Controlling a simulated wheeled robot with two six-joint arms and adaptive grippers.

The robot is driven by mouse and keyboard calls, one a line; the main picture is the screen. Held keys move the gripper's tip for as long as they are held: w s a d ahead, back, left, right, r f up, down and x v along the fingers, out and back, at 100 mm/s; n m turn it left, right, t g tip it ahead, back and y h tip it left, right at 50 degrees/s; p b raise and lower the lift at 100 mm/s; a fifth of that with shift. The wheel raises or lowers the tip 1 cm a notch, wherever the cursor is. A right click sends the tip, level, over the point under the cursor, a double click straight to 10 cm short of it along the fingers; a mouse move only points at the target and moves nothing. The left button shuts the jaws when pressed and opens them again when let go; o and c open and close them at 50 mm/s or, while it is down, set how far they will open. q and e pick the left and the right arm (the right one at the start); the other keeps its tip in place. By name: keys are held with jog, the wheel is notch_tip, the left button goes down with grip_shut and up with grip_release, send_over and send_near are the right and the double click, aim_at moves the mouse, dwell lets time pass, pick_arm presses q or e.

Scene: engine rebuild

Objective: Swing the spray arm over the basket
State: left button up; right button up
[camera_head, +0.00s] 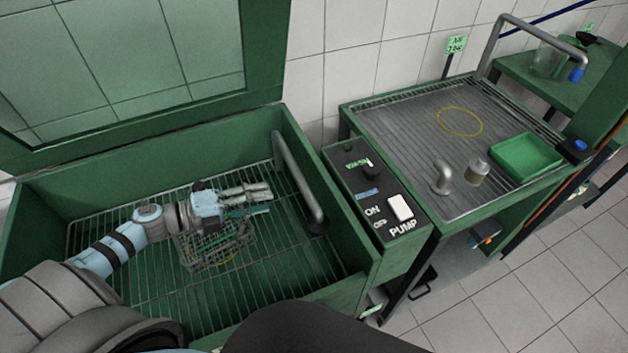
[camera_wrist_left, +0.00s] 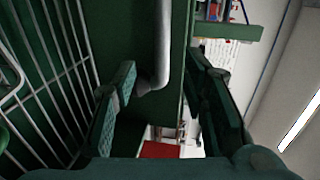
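The spray arm (camera_head: 298,180) is a bent grey pipe along the right inner wall of the green wash tub, its dark lower end near the tub's front right. The wire basket (camera_head: 222,250) sits on the tub's slatted floor, left of the spray arm and partly hidden by my left arm. My left gripper (camera_head: 262,200) is over the basket's far side, open and empty, pointing right toward the spray arm. In the left wrist view the grey pipe (camera_wrist_left: 163,45) shows beyond the open fingers, its lower end near the left finger. My right gripper is not in view.
The tub's raised lid (camera_head: 115,128) stands behind. A control box (camera_head: 372,195) with a knob and a white pump switch is right of the tub. Further right, a draining table (camera_head: 400,125) carries a green tray (camera_head: 526,157), a small cylinder (camera_head: 477,172) and a yellow ring (camera_head: 460,121).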

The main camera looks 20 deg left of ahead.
aim_at(307, 192)
pick_arm(q)
jog(key=x, duration=0.4)
jog(key=r+x, duration=0.1)
jog(key=x, duration=0.1)
jog(key=shift+d+f, duration=0.1)
jog(key=shift+d, duration=0.45)
jog(key=x, duration=0.5)
jog(key=shift+w+a+f, duration=0.25)
jog(key=shift+f, duration=0.1)
jog(key=shift+d, duration=0.15)
jog(key=shift+s+r, duration=0.1)
jog(key=shift+s, duration=0.05)
grip_shut()
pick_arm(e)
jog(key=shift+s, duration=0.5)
